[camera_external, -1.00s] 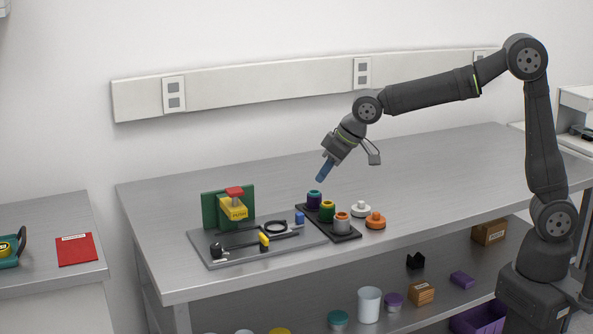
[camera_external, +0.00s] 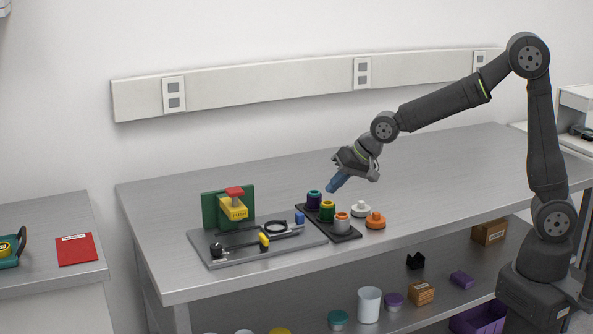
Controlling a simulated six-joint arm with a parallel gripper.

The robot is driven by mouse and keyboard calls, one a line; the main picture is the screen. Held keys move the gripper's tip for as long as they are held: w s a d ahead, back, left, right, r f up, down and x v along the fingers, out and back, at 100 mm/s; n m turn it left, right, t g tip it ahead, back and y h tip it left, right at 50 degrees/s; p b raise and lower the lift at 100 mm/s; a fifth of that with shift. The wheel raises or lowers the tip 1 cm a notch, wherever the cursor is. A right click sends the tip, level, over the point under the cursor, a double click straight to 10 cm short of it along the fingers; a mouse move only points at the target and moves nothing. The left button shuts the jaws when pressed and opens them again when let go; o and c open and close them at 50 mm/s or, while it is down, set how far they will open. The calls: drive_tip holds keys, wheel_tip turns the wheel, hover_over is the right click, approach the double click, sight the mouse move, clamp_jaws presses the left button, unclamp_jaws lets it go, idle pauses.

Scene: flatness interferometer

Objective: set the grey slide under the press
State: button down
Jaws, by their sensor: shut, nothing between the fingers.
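The press is a yellow block marked PUSH (camera_external: 234,209) with a red top (camera_external: 234,191), set against a green upright plate (camera_external: 210,212) on a grey base plate (camera_external: 215,262). A grey round piece with an orange top (camera_external: 342,225) stands at the front end of a black rack (camera_external: 350,236); I cannot tell whether this is the grey slide. My gripper (camera_external: 332,188) is shut and empty, its blue fingertips pointing down-left, in the air above the rack's back end.
Purple (camera_external: 314,201) and green (camera_external: 327,212) pieces share the rack. White (camera_external: 361,209) and orange (camera_external: 375,221) knobbed pieces stand to its right. The base plate also bears a black ring (camera_external: 276,227), a blue block (camera_external: 299,218) and a yellow-ended black lever (camera_external: 264,241). The bench behind is clear.

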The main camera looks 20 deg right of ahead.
sight(275, 231)
drive_tip(key=x, duration=0.9)
drive_tip(key=shift+w+a+f, duration=0.1)
drive_tip(key=shift+f, duration=0.1)
drive_tip(key=a, duration=1.2)
drive_tip(key=shift+r, duration=0.1)
drive_tip(key=shift+s+d+r, duration=0.2)
drive_tip(key=shift+s+r, duration=0.05)
drive_tip(key=shift+r, duration=0.25)
drive_tip(key=v, duration=0.9)
drive_tip(key=shift+d+f, duration=0.15)
drive_tip(key=shift+d, duration=0.25)
drive_tip(key=shift+w+f, duration=0.1)
drive_tip(key=shift+x, duration=4.65)
